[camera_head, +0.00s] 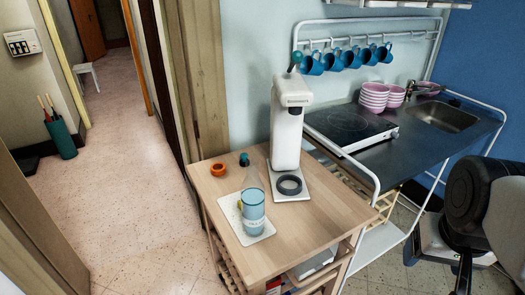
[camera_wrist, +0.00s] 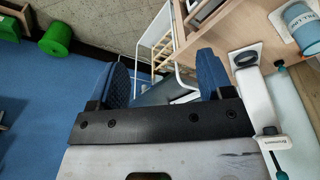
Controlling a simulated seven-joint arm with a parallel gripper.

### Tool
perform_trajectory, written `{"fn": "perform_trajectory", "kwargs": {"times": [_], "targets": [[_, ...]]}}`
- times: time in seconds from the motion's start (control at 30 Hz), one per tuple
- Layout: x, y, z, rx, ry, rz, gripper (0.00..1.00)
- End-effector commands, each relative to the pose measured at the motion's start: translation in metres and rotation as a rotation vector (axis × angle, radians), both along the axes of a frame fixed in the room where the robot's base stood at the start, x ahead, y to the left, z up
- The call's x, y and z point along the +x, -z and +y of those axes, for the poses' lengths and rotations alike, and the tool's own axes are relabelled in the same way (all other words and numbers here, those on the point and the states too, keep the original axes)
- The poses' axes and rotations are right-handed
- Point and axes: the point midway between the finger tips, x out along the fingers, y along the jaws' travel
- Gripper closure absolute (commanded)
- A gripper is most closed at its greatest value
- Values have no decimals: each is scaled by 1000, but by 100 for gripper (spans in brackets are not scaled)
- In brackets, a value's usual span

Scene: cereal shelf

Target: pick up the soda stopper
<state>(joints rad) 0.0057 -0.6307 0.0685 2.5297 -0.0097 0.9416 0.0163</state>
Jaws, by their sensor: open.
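A small teal piece, which looks like the soda stopper (camera_head: 244,159), sits on the wooden table (camera_head: 215,190), behind the blue bottle (camera_head: 253,212) and left of the white soda machine (camera_head: 288,135). It also shows in the wrist view (camera_wrist: 279,64), small, between the machine and the bottle. My gripper (camera_wrist: 163,78) is open, its two blue-padded fingers wide apart with nothing between them. It is well away from the stopper, which lies to the right in the wrist view.
The bottle stands on a white mat (camera_head: 228,207). An orange ring-shaped item (camera_head: 218,169) is left of the stopper. The tall machine and bottle crowd the tabletop. A stove (camera_head: 347,127), sink (camera_head: 443,117), pink bowls (camera_head: 374,97) and hanging blue mugs (camera_head: 334,60) are to the right.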

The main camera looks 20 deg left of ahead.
Motion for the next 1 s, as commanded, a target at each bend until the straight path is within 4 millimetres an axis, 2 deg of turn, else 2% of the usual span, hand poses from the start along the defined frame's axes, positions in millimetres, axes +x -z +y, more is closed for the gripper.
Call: {"fn": "perform_trajectory", "kwargs": {"times": [0.27,0.47,0.77,1.0], "targets": [[28,-13,15,10,-51,-5,27],[69,-30,43,25,-126,-12,27],[136,-53,101,51,-254,-27,27],[185,-65,158,74,-355,-37,27]]}}
